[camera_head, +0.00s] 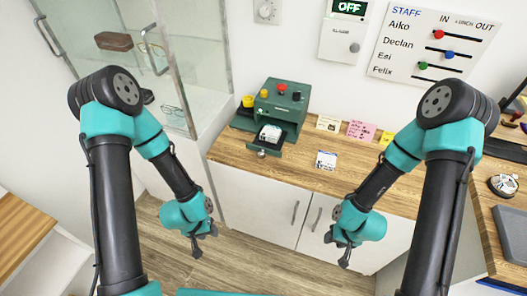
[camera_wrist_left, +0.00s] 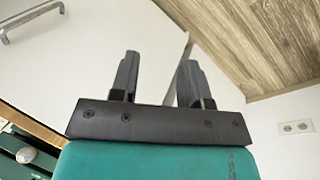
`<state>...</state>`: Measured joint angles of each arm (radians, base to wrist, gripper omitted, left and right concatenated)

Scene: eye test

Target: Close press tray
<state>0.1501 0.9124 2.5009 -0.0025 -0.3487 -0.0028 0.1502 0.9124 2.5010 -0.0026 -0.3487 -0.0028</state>
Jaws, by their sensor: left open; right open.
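My left gripper (camera_head: 203,243) is open and empty, in front of the cabinet and below the counter. It also shows open in the left wrist view (camera_wrist_left: 158,82). My right gripper (camera_head: 338,251) is open and empty, right of it.
Notes (camera_head: 327,160) lie on the counter (camera_head: 350,182) right of the press. White cabinet doors with handles (camera_head: 295,212) are below. A glass case (camera_head: 165,60) stands at the left. Counter right of the tray is mostly clear.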

